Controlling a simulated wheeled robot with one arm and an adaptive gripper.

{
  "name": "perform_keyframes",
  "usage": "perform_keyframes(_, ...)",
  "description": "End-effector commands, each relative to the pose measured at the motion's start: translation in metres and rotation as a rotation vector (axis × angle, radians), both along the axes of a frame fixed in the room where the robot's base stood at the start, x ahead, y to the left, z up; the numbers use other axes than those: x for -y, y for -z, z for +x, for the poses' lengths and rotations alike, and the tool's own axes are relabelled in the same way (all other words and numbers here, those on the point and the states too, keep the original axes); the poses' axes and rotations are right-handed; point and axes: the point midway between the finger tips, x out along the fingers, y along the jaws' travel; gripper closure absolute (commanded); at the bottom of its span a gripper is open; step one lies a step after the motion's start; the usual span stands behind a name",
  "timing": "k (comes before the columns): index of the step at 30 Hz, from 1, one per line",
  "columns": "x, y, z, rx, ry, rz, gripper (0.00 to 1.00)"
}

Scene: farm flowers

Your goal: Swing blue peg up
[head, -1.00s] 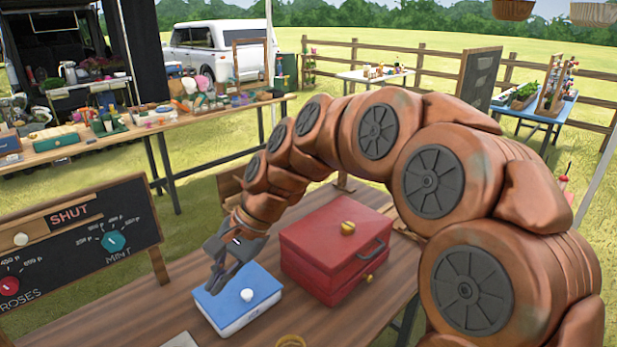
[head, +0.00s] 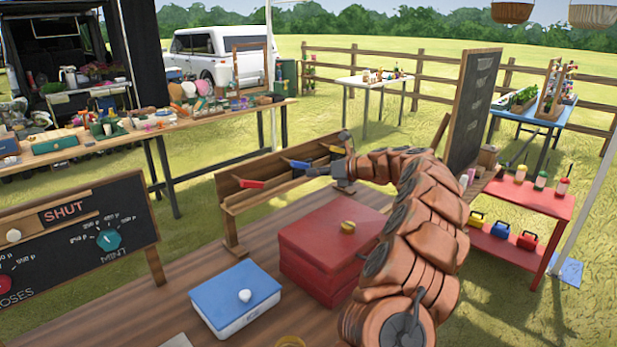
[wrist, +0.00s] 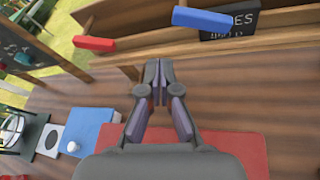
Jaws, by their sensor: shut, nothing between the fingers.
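The blue peg (head: 297,163) sits on the wooden rack (head: 232,204) behind the red box. It also shows in the wrist view (wrist: 202,19) at the top, lying nearly level across the picture. My gripper (head: 312,171) is shut and empty close to the blue peg in the head view. In the wrist view my gripper's fingertips (wrist: 158,65) are below and left of the peg, with a gap between them. I cannot tell whether they touch in depth. A red peg (head: 249,183) is to the left on the same rack; it also shows in the wrist view (wrist: 94,43).
A red box (head: 310,240) with a yellow knob and a blue box (head: 225,305) with a white knob stand on the wooden table (head: 165,300). A chalkboard with dials (head: 80,225) is at left. A small dark sign (wrist: 232,25) is behind the blue peg.

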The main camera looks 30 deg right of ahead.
Motion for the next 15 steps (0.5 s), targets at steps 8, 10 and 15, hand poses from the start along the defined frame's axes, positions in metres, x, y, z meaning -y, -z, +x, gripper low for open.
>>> perform_keyframes(8, 0.065, 0.018, -0.004, -0.025, 0.155, 0.115, 1.0)
perform_keyframes(10, 0.067, 0.018, -0.004, -0.025, 0.16, 0.12, 1.0)
perform_keyframes(15, 0.066, 0.018, -0.004, -0.025, 0.159, 0.119, 1.0)
